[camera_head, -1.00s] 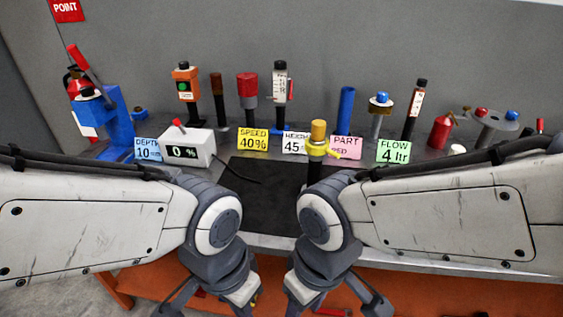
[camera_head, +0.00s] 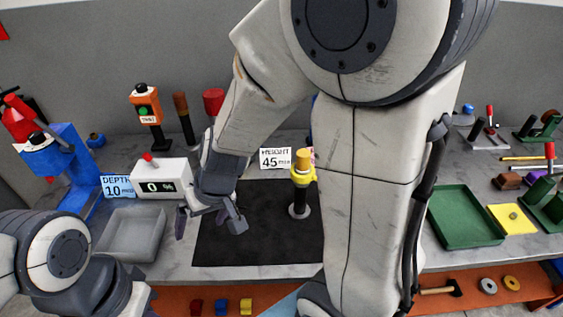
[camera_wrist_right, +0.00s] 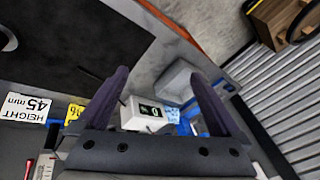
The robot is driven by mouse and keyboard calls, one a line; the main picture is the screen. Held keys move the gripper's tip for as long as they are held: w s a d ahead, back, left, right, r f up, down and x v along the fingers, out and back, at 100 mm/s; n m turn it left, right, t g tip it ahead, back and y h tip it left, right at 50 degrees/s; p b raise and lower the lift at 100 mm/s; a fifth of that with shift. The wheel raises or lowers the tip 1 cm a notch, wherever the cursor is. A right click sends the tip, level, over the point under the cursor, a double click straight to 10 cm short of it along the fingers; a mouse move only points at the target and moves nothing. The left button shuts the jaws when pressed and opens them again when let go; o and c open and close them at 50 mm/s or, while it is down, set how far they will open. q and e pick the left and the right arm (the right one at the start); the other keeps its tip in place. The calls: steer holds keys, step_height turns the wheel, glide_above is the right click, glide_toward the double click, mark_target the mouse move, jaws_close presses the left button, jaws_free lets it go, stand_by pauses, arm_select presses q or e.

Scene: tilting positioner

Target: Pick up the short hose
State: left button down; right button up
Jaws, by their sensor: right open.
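I cannot make out a short hose for certain in either view now. Part of the bench's back row is hidden behind my right arm. My right gripper (camera_head: 210,218) is open and empty, with its fingers pointing down above the left edge of the black mat (camera_head: 265,245), beside the grey tray. In the right wrist view, the two fingers of my right gripper (camera_wrist_right: 160,76) stand apart with nothing between them. My left arm is at the lower left of the head view, and its fingers are out of the picture.
A grey tray (camera_head: 132,236) lies left of the mat. A white display box (camera_head: 162,178) and a blue press (camera_head: 62,165) stand behind it. A yellow-topped post (camera_head: 301,185) stands on the mat. A green tray (camera_head: 462,218) is at the right.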

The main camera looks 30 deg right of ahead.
steer(key=w+d+r+m+t+h+p, duration=0.1)
steer(key=w+d+r+m+p, duration=0.15)
steer(key=d, duration=0.35)
steer(key=w+d+r+m+h+p, duration=0.2)
steer(key=w+d+p, duration=0.1)
steer(key=d, duration=0.3)
arm_select(q)
step_height(320, 180, up, 13)
steer(key=p, duration=0.4)
arm_select(e)
steer(key=m+g+h, duration=0.1)
steer(key=m+h, duration=0.3)
steer(key=m, duration=0.1)
glide_above(302, 168)
steer(key=s+a, duration=0.2)
steer(key=shift+y, duration=0.3)
steer(key=b+x, duration=0.3)
steer(key=x, duration=0.2)
steer(key=shift+w, duration=0.1)
steer(key=b+x, duration=0.1)
steer(key=x, duration=0.1)
steer(key=b+x, duration=0.2)
steer(key=x, duration=0.1)
steer(key=shift+w+d+f+b, duration=0.2)
steer(key=shift+w+d+b, duration=0.05)
steer(key=shift+d+b, duration=0.1)
arm_select(q)
step_height(302, 168, down, 7)
arm_select(e)
steer(key=shift+r, duration=0.1)
